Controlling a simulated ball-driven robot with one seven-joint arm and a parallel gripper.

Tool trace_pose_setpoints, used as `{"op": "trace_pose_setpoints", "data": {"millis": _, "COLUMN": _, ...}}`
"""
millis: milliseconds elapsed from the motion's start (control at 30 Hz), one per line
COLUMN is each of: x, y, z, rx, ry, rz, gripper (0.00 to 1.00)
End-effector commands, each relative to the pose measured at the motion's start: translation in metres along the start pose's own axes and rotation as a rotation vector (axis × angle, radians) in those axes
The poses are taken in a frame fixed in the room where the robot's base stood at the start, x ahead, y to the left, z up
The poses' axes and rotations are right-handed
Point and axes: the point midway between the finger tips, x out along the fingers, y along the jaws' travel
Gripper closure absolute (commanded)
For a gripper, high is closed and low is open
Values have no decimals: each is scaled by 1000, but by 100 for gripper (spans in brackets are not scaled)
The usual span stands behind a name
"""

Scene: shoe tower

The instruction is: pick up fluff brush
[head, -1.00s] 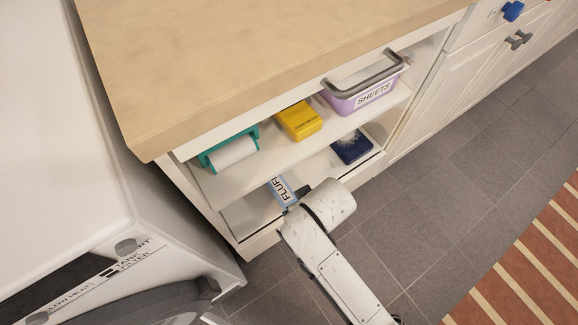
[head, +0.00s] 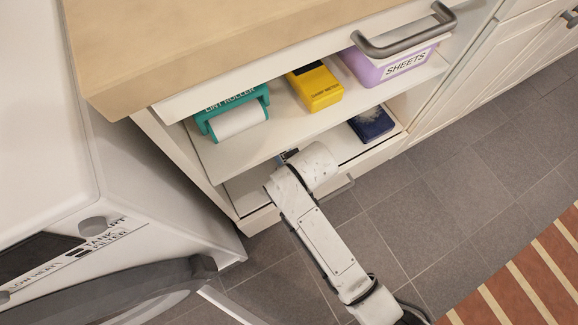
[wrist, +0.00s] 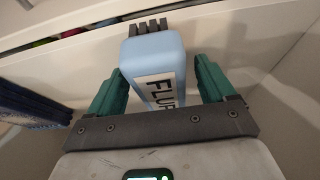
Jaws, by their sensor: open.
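The fluff brush (wrist: 155,68) is light blue with a white label reading "FLUF" and dark bristles at its far end. It lies between the two green fingers of my gripper (wrist: 158,72) in the wrist view. The fingers are open, one on each side of it. A narrow gap shows at the right finger; contact at the left finger is hard to judge. In the head view my arm reaches into the lower shelf and hides nearly all of the brush and the fingers.
The upper shelf (head: 225,165) holds a teal lint roller (head: 233,113), a yellow box (head: 314,87) and a purple "SHEETS" tub (head: 388,66). A navy box (head: 371,124) stands on the lower shelf. The wooden countertop (head: 200,40) overhangs above, with a white appliance (head: 45,120) at the left.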

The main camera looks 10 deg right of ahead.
Motion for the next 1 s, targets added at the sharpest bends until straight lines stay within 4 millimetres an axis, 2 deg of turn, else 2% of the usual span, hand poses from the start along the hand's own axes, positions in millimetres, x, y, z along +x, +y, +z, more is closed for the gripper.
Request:
{"op": "trace_pose_setpoints", "data": {"millis": 33, "x": 5, "y": 0, "z": 0, "rx": 1, "ry": 1, "rz": 0, "gripper": 17}}
{"op": "trace_pose_setpoints", "data": {"millis": 267, "x": 4, "y": 0, "z": -1, "rx": 1, "ry": 1, "rz": 1, "gripper": 18}}
{"op": "trace_pose_setpoints", "data": {"millis": 867, "x": 4, "y": 0, "z": 0, "rx": 0, "ry": 1, "rz": 1, "gripper": 75}}
{"op": "trace_pose_setpoints", "data": {"millis": 1000, "x": 4, "y": 0, "z": -1, "rx": 0, "ry": 2, "rz": 1, "gripper": 75}}
